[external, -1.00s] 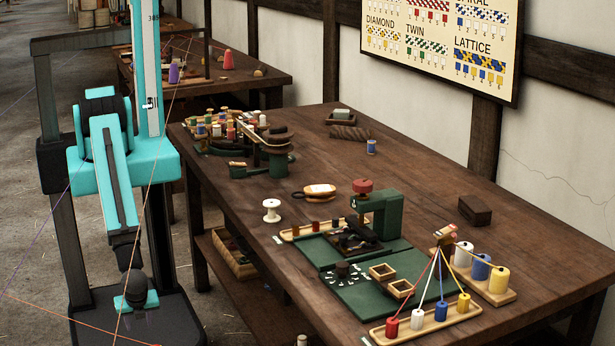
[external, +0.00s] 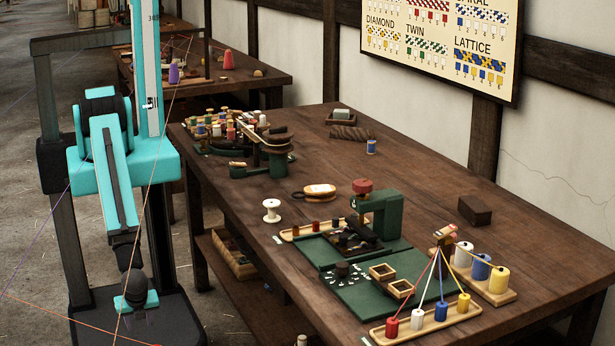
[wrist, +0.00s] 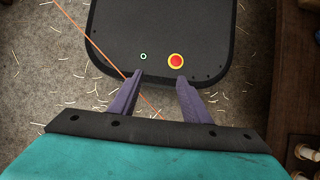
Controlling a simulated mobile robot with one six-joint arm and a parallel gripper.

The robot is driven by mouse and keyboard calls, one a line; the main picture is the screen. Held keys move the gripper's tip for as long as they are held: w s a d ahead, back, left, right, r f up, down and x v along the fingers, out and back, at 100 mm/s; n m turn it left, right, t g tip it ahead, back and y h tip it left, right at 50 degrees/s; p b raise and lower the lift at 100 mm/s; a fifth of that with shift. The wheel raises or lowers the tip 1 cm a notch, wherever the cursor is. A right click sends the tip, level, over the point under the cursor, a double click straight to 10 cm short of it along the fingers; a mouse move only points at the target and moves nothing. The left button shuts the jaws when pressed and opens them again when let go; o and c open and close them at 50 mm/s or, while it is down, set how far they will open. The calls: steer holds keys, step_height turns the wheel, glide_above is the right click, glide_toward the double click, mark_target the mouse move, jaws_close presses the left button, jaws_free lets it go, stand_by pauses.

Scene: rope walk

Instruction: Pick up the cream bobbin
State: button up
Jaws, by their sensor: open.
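A pale, cream-coloured bobbin (external: 271,210) stands upright and empty near the left edge of the long brown table (external: 420,190) in the external view. My gripper hangs low over my own base, left of the table and apart from the bobbin. In the wrist view my gripper (wrist: 158,80) is open, its two purple fingers spread with nothing between them. A pale spool (wrist: 306,152) shows at the lower right of the wrist view, partly cut off; I cannot tell whether it is the same bobbin.
A green press (external: 380,212) and a tray with coloured spools (external: 430,318) stand right of the bobbin. Another pale spool (external: 301,340) shows at the bottom edge. Thin threads cross near my arm.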

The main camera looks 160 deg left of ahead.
steer(key=o, duration=0.4)
steer(key=shift+r, duration=0.1)
